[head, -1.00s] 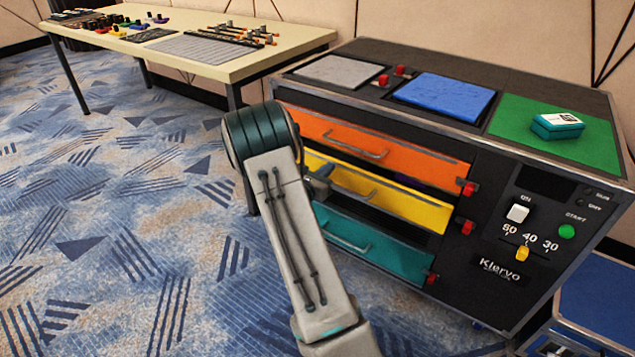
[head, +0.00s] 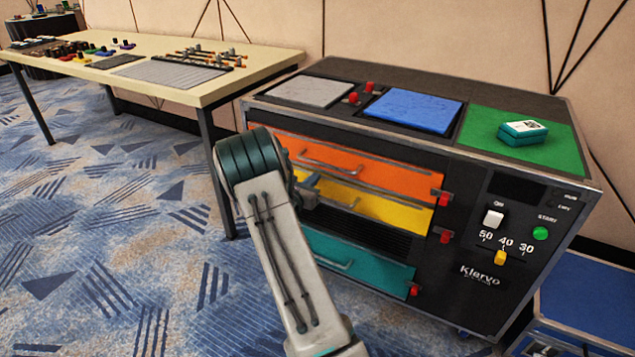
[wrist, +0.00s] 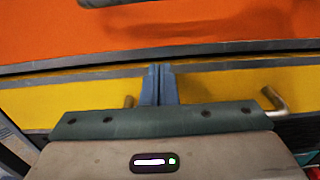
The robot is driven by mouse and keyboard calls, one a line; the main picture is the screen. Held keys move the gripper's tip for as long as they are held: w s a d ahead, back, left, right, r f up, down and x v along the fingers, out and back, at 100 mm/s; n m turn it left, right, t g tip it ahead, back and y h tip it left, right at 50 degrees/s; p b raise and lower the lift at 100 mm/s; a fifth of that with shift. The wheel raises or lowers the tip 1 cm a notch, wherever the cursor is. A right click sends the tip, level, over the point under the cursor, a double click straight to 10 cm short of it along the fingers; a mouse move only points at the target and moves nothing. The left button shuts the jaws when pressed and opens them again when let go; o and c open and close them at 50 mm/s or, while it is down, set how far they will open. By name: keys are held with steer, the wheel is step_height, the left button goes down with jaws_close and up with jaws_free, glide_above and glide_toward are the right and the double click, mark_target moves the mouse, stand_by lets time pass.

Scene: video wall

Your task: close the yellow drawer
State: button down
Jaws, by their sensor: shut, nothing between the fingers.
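The yellow drawer (head: 392,212) sits in the black cabinet between the orange drawer (head: 365,170) and the teal drawer (head: 372,268). Its front shows as a band just under the orange one, with dark grille below it. I cannot tell whether it is fully flush. My gripper (head: 314,180) is at the left part of the yellow front, partly behind my arm. In the wrist view my gripper (wrist: 160,84) is shut and empty, its blue-grey fingertips against or very close to the yellow drawer (wrist: 220,88). The handle (wrist: 274,100) shows on both sides of the fingers, its middle hidden.
The cabinet top (head: 470,97) carries a green panel with a teal box (head: 522,131). Red knobs (head: 446,236) stick out beside the drawers. A long table (head: 150,75) stands behind at left. A blue-topped case (head: 590,300) is at lower right. Carpet at left is clear.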

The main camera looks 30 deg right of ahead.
steer(key=shift+w+d+r, duration=0.1)
steer(key=shift+w+r, duration=0.05)
steer(key=shift+r, duration=0.15)
steer(key=p+v, duration=0.3)
steer(key=v, duration=1.1)
steer(key=s+r+m+g+y+p, duration=0.2)
steer(key=s+r+m+g+p, duration=0.3)
steer(key=s+r+m+p, duration=0.45)
steer(key=s+r+m+g+y+p, duration=0.2)
steer(key=s+r+m+g+p, duration=0.3)
steer(key=r, duration=0.8)
steer(key=s+a+r+m+t+y+p, duration=0.2)
steer(key=s+a+r+m+y+p, duration=0.2)
steer(key=r, duration=0.7)
steer(key=s+a+r+m+t+y+p, duration=0.2)
steer(key=s+a+r+m+y+p, duration=0.3)
steer(key=a, duration=0.9)
steer(key=s+r+y+p, duration=0.3)
steer(key=s+r+p, duration=0.1)
steer(key=r+p, duration=0.1)
steer(key=shift+s+r+t+p, duration=0.15)
steer(key=shift+r+t+p, duration=0.2)
steer(key=shift+p, duration=0.5)
steer(key=shift+a, duration=0.15)
